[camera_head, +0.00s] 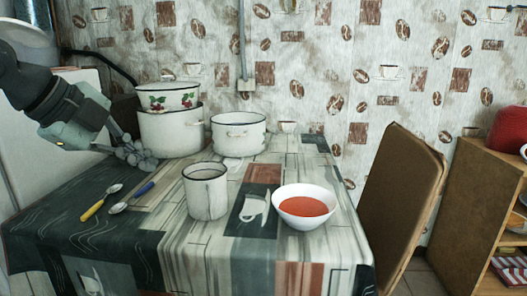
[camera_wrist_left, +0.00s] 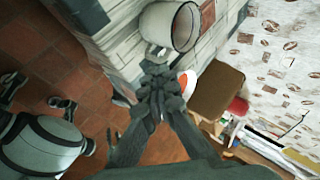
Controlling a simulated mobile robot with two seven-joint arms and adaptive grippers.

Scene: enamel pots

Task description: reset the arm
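My left gripper (camera_head: 136,152) hangs above the left side of the table, in front of the large white pot in the head view. Its grey fingers come together and hold nothing that I can see. The left wrist view also shows the left gripper (camera_wrist_left: 160,82) with its fingers closed together. The left arm comes in from the upper left, bent downward. My right gripper does not show clearly in either view.
The table (camera_head: 130,257) bears a white enamel mug (camera_head: 206,194), a bowl of red soup (camera_head: 304,207), a white pot (camera_head: 238,135), stacked pots (camera_head: 170,133) and two spoons (camera_head: 102,203). A brown chair (camera_head: 402,200) stands right of the table, near a wooden shelf (camera_head: 468,215).

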